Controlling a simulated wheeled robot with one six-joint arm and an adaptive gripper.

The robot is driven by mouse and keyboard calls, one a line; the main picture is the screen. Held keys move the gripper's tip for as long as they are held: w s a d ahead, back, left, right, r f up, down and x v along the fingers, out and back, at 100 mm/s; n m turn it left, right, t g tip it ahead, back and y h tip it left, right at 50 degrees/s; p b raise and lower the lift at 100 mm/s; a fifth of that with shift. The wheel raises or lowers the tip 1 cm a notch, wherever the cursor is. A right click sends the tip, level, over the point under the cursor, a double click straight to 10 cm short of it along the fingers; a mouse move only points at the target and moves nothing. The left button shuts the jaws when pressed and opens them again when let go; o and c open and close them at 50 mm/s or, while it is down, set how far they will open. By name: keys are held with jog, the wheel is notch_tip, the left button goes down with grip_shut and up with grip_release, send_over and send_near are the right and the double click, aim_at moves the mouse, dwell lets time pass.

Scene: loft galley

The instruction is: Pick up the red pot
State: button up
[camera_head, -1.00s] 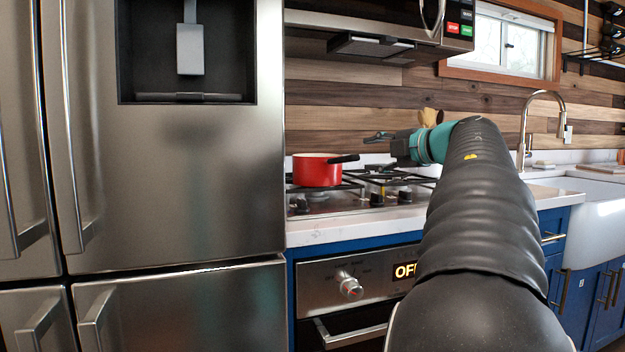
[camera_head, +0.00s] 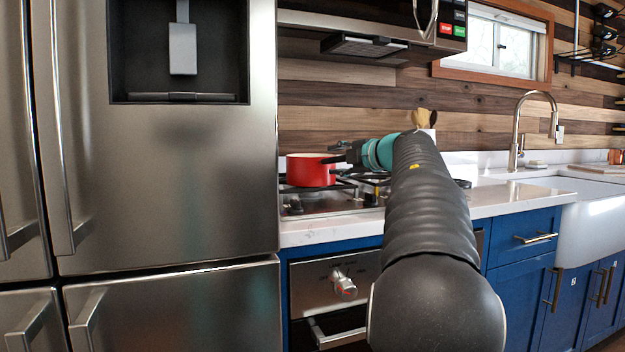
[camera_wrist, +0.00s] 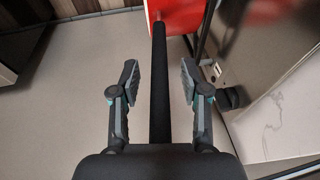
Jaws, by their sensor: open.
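The red pot (camera_head: 309,171) stands on the stove's left side, its black handle (camera_head: 334,159) pointing right. In the wrist view the pot (camera_wrist: 180,14) is at the top edge, mostly cut off. Its handle (camera_wrist: 160,90) runs down the picture between the two fingers. My gripper (camera_head: 342,149) is at the handle end of the pot in the head view. In the wrist view my gripper (camera_wrist: 160,78) is open, one finger on each side of the handle, with a gap on both sides. I cannot tell exactly how deep the handle sits between the fingers.
The gas stove (camera_head: 325,201) has black grates under the pot. A steel fridge (camera_head: 170,190) stands close on the left. The microwave (camera_head: 375,25) hangs above the stove. White counter (camera_head: 510,196) and a sink with a tall faucet (camera_head: 518,130) lie to the right.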

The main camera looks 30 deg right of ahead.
grip_shut()
jog(key=shift+r, duration=0.1)
jog(key=shift+r, duration=0.1)
dwell(0.3)
